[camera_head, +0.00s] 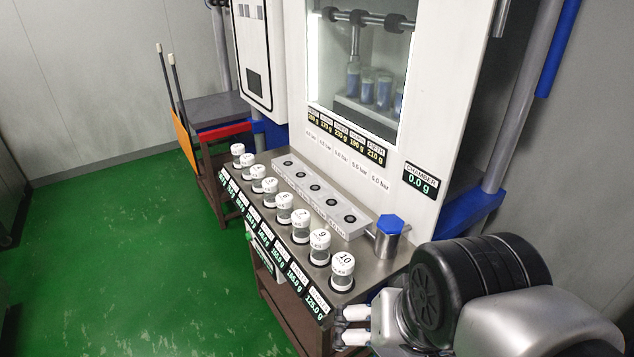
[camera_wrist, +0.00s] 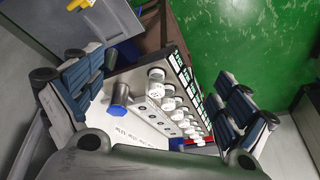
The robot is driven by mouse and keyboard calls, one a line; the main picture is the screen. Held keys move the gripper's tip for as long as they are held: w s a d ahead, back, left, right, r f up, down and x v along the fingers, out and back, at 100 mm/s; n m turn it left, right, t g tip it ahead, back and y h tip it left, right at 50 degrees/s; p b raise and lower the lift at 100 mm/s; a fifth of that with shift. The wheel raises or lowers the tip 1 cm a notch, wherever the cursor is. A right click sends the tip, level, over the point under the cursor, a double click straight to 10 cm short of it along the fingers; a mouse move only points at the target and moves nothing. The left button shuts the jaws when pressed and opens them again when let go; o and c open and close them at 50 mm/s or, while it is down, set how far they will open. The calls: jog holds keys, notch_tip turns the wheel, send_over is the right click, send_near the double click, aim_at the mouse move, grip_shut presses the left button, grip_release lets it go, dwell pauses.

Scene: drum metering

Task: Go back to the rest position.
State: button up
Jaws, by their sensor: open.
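My gripper (camera_wrist: 158,88) is wide open in the wrist view, with one blue-padded finger on each side and nothing between them touching the pads. Past the fingers shows the metal bench with a row of white-capped vials. The nearest vial, marked 10 (camera_head: 342,270), stands upright at the row's right end in the head view. Vial 9 (camera_head: 320,246) stands beside it. My arm fills the lower right of the head view, near the bench's right end.
A grey block with dark round holes (camera_head: 318,197) lies behind the vials. A blue-capped metal post (camera_head: 390,235) stands right of it, also in the wrist view (camera_wrist: 120,95). A white cabinet with a window (camera_head: 360,75) rises behind. The green floor (camera_head: 110,250) at left is clear.

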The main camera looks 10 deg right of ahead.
jog(key=n, duration=0.1)
jog(key=s+n, duration=0.1)
jog(key=a+n, duration=0.1)
jog(key=shift+s+r, duration=0.25)
jog(key=shift+a, duration=0.1)
